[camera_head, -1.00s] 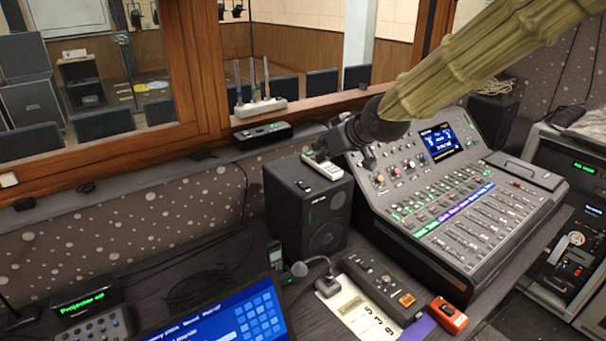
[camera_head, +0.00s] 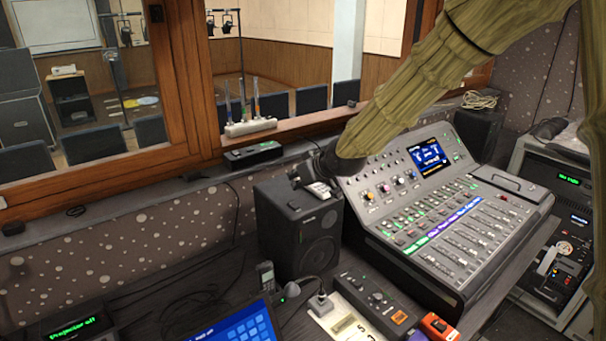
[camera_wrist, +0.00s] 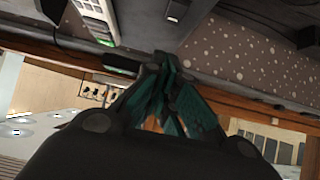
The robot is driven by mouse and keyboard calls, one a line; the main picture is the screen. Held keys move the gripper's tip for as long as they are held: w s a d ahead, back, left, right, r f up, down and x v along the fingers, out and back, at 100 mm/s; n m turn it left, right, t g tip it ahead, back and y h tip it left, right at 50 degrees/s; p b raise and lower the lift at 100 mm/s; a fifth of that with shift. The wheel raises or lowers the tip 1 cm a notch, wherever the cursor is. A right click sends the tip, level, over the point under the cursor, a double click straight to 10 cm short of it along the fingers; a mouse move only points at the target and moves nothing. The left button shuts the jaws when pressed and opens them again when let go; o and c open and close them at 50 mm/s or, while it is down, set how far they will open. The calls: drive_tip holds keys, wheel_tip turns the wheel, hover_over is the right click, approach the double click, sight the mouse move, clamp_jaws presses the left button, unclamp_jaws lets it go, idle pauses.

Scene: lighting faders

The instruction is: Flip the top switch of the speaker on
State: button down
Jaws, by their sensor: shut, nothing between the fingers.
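The black speaker (camera_head: 308,240) stands on the desk, left of the mixing console. My gripper (camera_head: 300,178) is shut and empty, just above the back part of the speaker's top; I cannot tell whether it touches. A white handheld device (camera_head: 319,189) lies on the speaker's top by the right edge. In the wrist view, my gripper's dark green fingers (camera_wrist: 158,70) are together. A white device (camera_wrist: 93,20) shows at upper left there. A small pale piece (camera_wrist: 176,10) on a dark surface may be the switch; its position is unclear.
The mixing console (camera_head: 425,215) stands close right of the speaker. A black box (camera_head: 252,152) and a power strip (camera_head: 248,127) lie behind by the window. A small microphone (camera_head: 291,290), a phone (camera_head: 265,275) and a control box (camera_head: 375,298) are in front.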

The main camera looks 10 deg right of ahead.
sight(294, 203)
drive_tip(key=shift+w+a+f+p, duration=0.25)
drive_tip(key=shift+w+f, duration=0.1)
drive_tip(key=shift+f, duration=0.3)
drive_tip(key=shift+w+a+f+p, duration=0.1)
drive_tip(key=shift+w+f+p, duration=0.2)
drive_tip(key=shift+f, duration=0.3)
drive_tip(key=shift+w+f+p, duration=0.15)
drive_tip(key=shift+f+p, duration=0.15)
drive_tip(key=shift+f, duration=1)
